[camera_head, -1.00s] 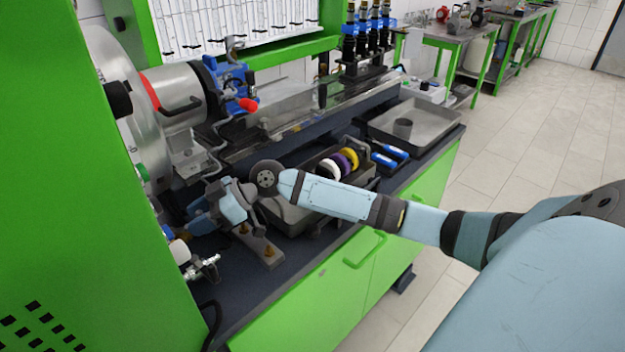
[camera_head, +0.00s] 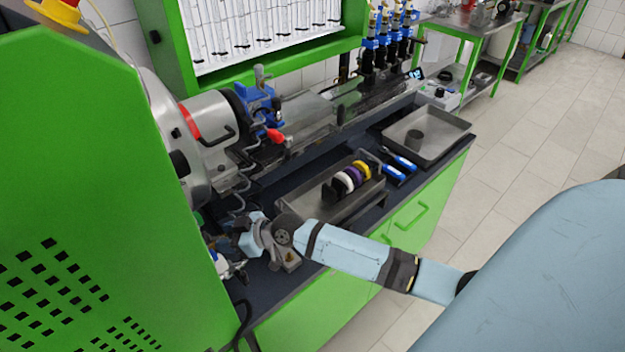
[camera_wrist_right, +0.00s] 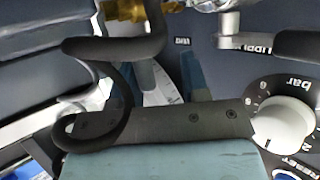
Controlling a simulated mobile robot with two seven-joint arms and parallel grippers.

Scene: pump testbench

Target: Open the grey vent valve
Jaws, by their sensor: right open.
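My right gripper (camera_wrist_right: 168,68) is open in the right wrist view, its fingers narrow and partly hidden behind a dark curved hose. In the head view my right gripper (camera_head: 246,246) is down by the fittings at the left end of the bench. A small, hard-to-read label (camera_wrist_right: 182,41) lies just past the fingertips, close to a brass fitting (camera_wrist_right: 130,8). A silver lever fitting with a dark grey handle (camera_wrist_right: 295,43) is at the upper right, by a supply label. I cannot tell which part is the grey vent valve. My left gripper is not in view.
A pressure regulator with a pale knob (camera_wrist_right: 285,125) sits close to the right of my gripper. The green cabinet (camera_head: 80,200) bounds the left side.

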